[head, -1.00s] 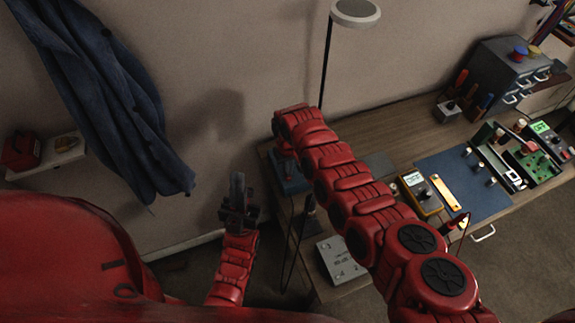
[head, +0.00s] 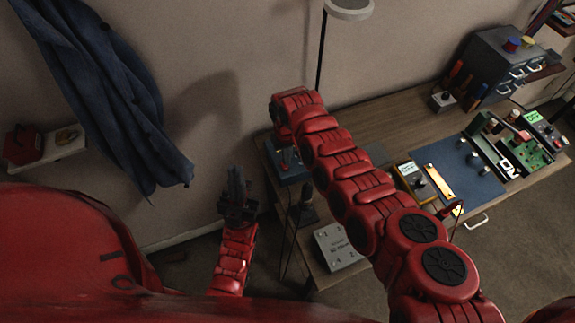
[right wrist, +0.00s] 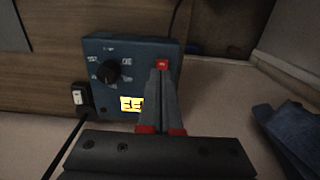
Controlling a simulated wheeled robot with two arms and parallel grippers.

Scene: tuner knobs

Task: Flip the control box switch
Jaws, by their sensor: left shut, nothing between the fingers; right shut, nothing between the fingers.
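The control box (right wrist: 134,55) is a blue box in the right wrist view, with a black knob (right wrist: 108,71), a lit yellow display (right wrist: 131,104) and a small red switch (right wrist: 162,64) at its upper right. My right gripper (right wrist: 161,74) is shut and empty, its fingertips just below the red switch. I cannot tell if they touch it. In the head view a blue box (head: 292,172) shows at the bench's left end, partly behind my right arm, which hides the gripper. My left gripper (head: 237,178) is shut and empty, pointing up, left of the bench.
The wooden bench (head: 405,118) runs right along the wall. It holds a grey metal box (head: 341,248), a yellow meter (head: 411,181), a blue mat (head: 470,185) and a green circuit board (head: 528,158). A lamp (head: 348,8) stands behind. A blue cloth (head: 110,100) hangs left.

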